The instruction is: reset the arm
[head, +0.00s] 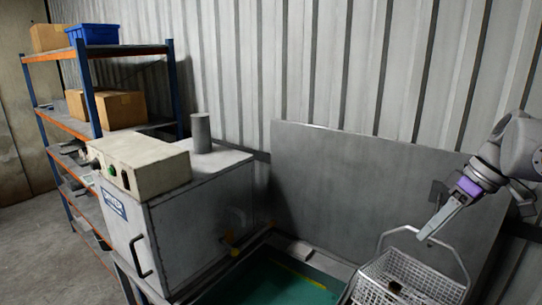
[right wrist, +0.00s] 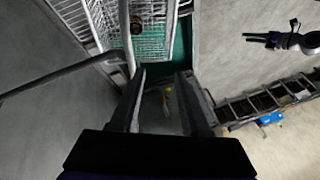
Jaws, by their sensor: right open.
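My right gripper (head: 422,237) reaches in from the right in the head view, tilted down, with its tips at the top of the wire basket's handle (head: 384,238). In the right wrist view the same gripper (right wrist: 161,77) has its two dark fingers apart, with nothing seen held between them. The handle bar (right wrist: 126,40) passes close to the left finger there; I cannot tell whether they touch. My left gripper is outside the head view. A dark jaw-like shape (right wrist: 262,38) at the right of the wrist view may be it, too small to judge.
The wire basket (head: 400,280) stands below the right gripper, beside a green surface (head: 265,284). A grey machine (head: 190,235) stands left of it, and shelving (head: 96,95) with boxes beyond. A grey panel (head: 350,185) and corrugated wall (head: 300,60) close off the back.

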